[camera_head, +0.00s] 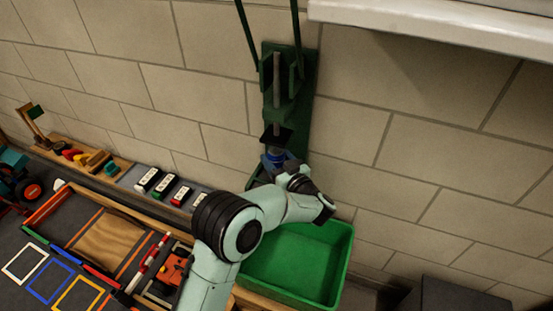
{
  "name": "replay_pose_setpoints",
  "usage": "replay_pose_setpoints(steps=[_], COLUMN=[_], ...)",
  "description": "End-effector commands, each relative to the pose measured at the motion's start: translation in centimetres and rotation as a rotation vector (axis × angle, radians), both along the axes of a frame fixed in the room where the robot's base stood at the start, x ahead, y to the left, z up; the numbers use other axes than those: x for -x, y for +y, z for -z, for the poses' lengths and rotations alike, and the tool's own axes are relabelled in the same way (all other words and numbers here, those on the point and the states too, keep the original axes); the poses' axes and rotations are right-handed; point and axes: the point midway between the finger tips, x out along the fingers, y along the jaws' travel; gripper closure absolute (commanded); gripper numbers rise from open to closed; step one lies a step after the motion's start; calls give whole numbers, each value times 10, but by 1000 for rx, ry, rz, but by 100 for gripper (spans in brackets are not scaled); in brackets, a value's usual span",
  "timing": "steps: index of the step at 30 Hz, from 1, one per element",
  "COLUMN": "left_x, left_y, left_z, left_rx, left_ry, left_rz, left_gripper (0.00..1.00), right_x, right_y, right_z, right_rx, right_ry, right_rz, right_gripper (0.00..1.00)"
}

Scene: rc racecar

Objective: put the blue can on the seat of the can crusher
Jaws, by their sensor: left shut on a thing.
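The green can crusher (303,105) is mounted upright on the block wall, with a grey rod and a dark pressing plate (276,136). The blue can (274,158) shows small, just under that plate, in the lower part of the crusher. My left gripper (281,166) is at the can and shut on it. My left arm comes up from the bottom of the view, and its wrist hides the can's lower part and much of the seat. I cannot tell whether the can touches the seat. My right gripper is not in view.
An empty green bin (322,282) stands below the crusher, partly behind my arm. A workbench at the left holds a tray with coloured outlines (30,235), a red tool (176,268) and several small labelled items (165,187). A white ledge (440,22) juts out at upper right.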

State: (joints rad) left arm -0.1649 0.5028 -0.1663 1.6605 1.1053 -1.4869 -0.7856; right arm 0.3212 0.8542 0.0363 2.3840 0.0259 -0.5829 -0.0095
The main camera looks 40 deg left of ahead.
Motion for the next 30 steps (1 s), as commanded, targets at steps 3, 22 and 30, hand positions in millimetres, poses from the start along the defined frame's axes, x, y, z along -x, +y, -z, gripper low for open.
replay_pose_setpoints(steps=[3, 22, 30], left_x=[0, 5, 25], left_y=[0, -15, -71], left_z=[3, -1, -2], left_rx=[0, 2, 0], left_ry=[0, 1, 2], left_rz=[0, 2, 4], left_gripper=[70, 17, 17], right_x=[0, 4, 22], right_y=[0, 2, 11], right_z=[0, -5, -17], right_rx=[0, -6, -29], right_ry=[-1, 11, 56], right_rz=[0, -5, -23], right_gripper=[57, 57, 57])
